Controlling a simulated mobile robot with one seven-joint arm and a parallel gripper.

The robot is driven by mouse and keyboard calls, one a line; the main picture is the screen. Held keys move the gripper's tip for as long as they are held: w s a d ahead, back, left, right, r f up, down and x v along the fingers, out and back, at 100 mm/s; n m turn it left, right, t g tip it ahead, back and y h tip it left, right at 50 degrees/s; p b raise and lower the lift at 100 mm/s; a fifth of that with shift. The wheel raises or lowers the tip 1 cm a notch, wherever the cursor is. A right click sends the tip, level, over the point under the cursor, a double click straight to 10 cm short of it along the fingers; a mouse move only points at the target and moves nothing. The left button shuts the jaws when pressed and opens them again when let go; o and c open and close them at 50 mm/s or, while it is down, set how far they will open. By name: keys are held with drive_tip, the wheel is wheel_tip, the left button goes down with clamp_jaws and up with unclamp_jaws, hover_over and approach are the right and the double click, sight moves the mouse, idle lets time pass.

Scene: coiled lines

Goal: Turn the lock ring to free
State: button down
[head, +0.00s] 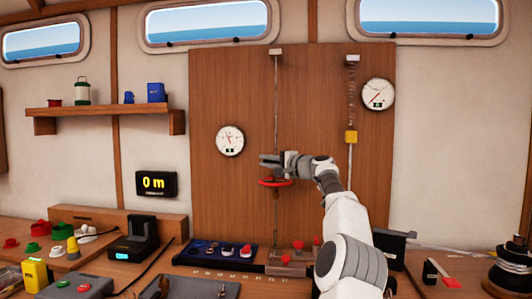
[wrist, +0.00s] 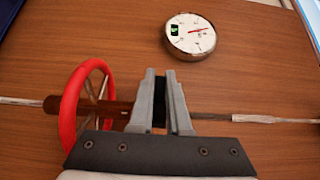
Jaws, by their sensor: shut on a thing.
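My gripper (head: 268,161) is at the vertical rod on the wooden panel, just above the red handwheel (head: 275,183). In the wrist view my gripper (wrist: 160,75) has its two grey fingers on either side of a dark piece, the lock ring (wrist: 159,90), and is shut on it. The fingers hide much of the ring, and no mark of its turn position shows. The red handwheel (wrist: 67,108) is beside the fingers on the left, on a brown sleeve (wrist: 118,110). The rod (wrist: 265,119) runs out to the right.
A round gauge (head: 230,140) is left of the rod, and another gauge (head: 378,94) is at the upper right. A second line with a yellow block (head: 351,137) hangs close to my arm. A display (head: 157,184) reads 0 m. The bench below holds a blue tray (head: 185,252).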

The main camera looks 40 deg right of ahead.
drive_tip(key=shift+s+a+r+n+y+p, duration=0.15)
drive_tip(key=shift+n+y+p, duration=0.55)
drive_tip(key=shift+p, duration=1.2)
drive_tip(key=shift+s+d+r+n+y+p, duration=0.15)
drive_tip(key=shift+n+y+p, duration=0.25)
drive_tip(key=shift+y+p, duration=1.05)
drive_tip(key=shift+s+a+f+n+g+y+p, duration=0.25)
drive_tip(key=shift+n+g+y+p, duration=0.3)
drive_tip(key=shift+p, duration=1.75)
drive_tip(key=shift+w, duration=0.1)
drive_tip(key=c, duration=0.9)
unclamp_jaws()
drive_tip(key=shift+d, duration=0.1)
drive_tip(key=shift+s+d+f, duration=0.1)
drive_tip(key=shift+s+d, duration=0.1)
drive_tip(key=shift+s, duration=0.2)
drive_tip(key=b+v, duration=0.1)
drive_tip(key=v, duration=1.5)
drive_tip(key=shift+s+a+f+b, duration=0.1)
drive_tip(key=shift+s+f+b, duration=0.05)
drive_tip(key=shift+s+b, duration=0.15)
